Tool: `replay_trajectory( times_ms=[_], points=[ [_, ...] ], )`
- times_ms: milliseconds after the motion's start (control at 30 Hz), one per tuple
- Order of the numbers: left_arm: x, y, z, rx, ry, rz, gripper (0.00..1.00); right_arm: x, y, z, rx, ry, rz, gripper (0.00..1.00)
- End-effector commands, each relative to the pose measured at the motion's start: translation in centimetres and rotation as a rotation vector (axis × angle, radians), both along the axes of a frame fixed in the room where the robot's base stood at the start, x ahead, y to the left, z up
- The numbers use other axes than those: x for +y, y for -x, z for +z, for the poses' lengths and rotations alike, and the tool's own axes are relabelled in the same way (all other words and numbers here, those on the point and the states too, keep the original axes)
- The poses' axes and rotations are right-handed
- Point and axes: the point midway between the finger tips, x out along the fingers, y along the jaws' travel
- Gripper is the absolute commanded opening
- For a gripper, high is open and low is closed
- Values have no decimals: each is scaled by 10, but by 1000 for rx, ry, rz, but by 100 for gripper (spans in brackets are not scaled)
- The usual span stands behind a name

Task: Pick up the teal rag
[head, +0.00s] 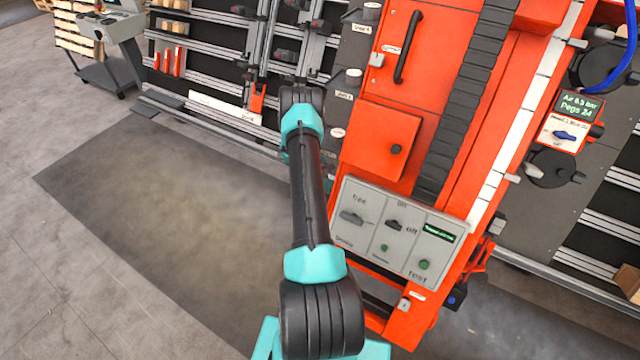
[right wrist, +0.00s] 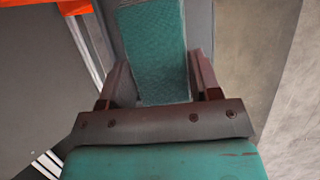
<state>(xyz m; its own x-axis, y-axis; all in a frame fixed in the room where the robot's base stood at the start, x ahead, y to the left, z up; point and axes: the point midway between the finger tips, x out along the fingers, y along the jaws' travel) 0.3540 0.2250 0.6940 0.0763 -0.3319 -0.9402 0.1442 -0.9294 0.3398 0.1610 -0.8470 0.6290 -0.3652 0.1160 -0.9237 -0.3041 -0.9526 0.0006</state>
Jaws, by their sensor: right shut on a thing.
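The teal rag (right wrist: 155,50) shows in the right wrist view as a flat, woven-looking strip between the fingers of my right gripper (right wrist: 158,78). The gripper is shut on it, and the rag runs up out of the picture past the fingers. In the head view I cannot make out the rag. One of my arms, black with teal joints, reaches up the middle there, but no gripper shows at its far end. My left gripper is not in view.
A large orange machine (head: 385,140) with a grey switch panel (head: 372,270) stands right of my arm in the head view. Behind is a dark rack (head: 215,80) with rails and hung tools. A grey cart (head: 110,75) stands far left. Floor at left is clear.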

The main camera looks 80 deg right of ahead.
Motion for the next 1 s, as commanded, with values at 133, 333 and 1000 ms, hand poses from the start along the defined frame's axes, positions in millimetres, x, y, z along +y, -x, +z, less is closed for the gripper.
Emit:
replay_trajectory(
  times_ms=[133,333,1000],
  points=[
    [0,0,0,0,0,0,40,-6,-21,-2,-1,0,4,31],
    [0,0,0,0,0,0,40,-16,-54,-3,-2,1,4,31],
    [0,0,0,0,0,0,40,-50,-158,-3,-1,1,3,31]
  ],
)
